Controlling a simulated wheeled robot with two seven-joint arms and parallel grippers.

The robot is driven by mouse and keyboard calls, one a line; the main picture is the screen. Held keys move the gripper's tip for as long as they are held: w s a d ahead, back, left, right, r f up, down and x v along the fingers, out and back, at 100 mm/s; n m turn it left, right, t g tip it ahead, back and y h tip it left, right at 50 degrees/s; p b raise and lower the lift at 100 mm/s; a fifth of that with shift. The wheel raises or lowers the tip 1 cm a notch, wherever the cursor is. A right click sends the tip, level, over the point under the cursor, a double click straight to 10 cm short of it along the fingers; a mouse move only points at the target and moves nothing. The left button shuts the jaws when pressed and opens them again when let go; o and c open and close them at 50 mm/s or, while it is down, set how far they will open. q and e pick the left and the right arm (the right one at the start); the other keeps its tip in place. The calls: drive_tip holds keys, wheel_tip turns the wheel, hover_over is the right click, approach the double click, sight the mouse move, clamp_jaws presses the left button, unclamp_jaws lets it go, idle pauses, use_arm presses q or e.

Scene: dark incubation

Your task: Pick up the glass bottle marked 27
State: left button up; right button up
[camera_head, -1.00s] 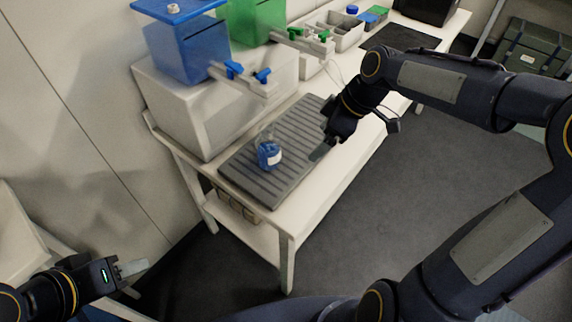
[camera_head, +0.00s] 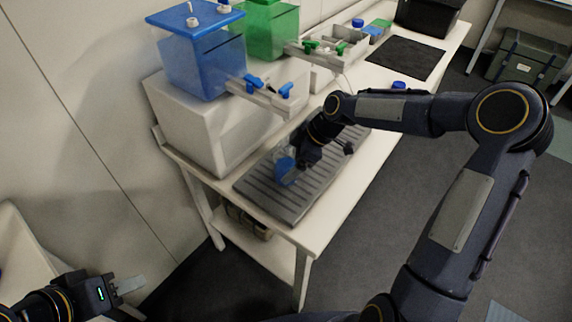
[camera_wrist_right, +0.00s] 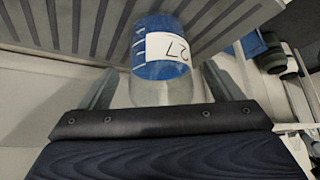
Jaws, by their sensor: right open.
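A glass bottle with blue liquid and a white label reading 27 (camera_wrist_right: 155,60) shows upside down in the right wrist view. In the head view the bottle (camera_head: 284,165) stands on the grey ribbed tray (camera_head: 262,194), partly hidden by my right gripper. My right gripper (camera_wrist_right: 160,85) is open, with one finger on each side of the bottle. I cannot tell whether the fingers touch it. My left gripper (camera_head: 130,285) is at the lower left, away from the bench; its finger gap is not clear.
A blue tank (camera_head: 200,62) and a green tank (camera_head: 268,32) with taps stand on a white block (camera_head: 215,125) behind the tray. A black mat (camera_head: 405,57) and a grey bin (camera_head: 345,45) lie further along the bench (camera_head: 335,215). The bench front is clear.

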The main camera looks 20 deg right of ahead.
drive_tip(key=c, duration=1.3)
drive_tip(key=shift+r, duration=0.15)
